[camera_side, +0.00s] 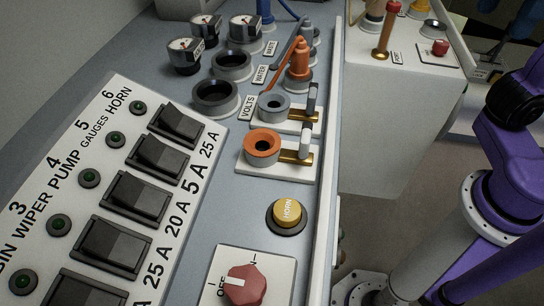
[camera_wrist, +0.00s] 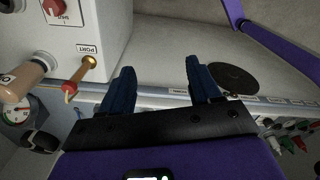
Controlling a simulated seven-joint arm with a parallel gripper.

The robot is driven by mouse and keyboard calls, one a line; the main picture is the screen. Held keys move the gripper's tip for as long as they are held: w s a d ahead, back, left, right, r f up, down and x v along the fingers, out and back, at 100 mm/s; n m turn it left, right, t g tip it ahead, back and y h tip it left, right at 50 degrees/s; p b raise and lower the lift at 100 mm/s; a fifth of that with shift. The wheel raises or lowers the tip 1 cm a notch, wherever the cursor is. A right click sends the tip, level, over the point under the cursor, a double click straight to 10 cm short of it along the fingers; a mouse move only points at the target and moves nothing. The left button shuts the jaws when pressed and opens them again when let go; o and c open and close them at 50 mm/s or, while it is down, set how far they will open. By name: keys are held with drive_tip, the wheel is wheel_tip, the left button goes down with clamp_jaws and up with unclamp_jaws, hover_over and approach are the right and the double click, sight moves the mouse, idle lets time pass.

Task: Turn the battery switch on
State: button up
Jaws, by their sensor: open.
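A red faceted knob (camera_side: 245,285) with a white pointer line sits on a white plate at the bottom of the side view. The plate reads OFF on the left and has a mark at the upper right. The pointer lies toward OFF. The bottom of the plate is cut off by the frame. My gripper (camera_wrist: 160,72) shows in the wrist view with its two blue fingers wide apart and nothing between them. It is away from this knob. My gripper cannot be made out clearly in the side view.
Rocker switches (camera_side: 136,198), a yellow horn button (camera_side: 287,212), sockets (camera_side: 262,147) and orange levers (camera_side: 299,62) crowd the panel. Another red knob (camera_side: 440,47) sits on the farther white box; a red knob (camera_wrist: 55,6) also shows in the wrist view. A brass-stemmed handle (camera_wrist: 88,66) stands left of my fingers.

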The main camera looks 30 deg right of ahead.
wheel_tip(320, 180, up, 4)
drive_tip(key=n+g+y, duration=0.4)
drive_tip(key=n+y, duration=0.4)
drive_tip(key=n, duration=0.2)
hover_over(247, 282)
drive_tip(key=w+d, duration=0.5)
drive_tip(key=d, duration=0.7)
drive_tip(key=shift+f, duration=2.85)
drive_tip(key=x, duration=1.7)
drive_tip(key=shift+w+f, duration=0.1)
drive_tip(key=shift+w, duration=0.05)
drive_tip(key=c, duration=1)
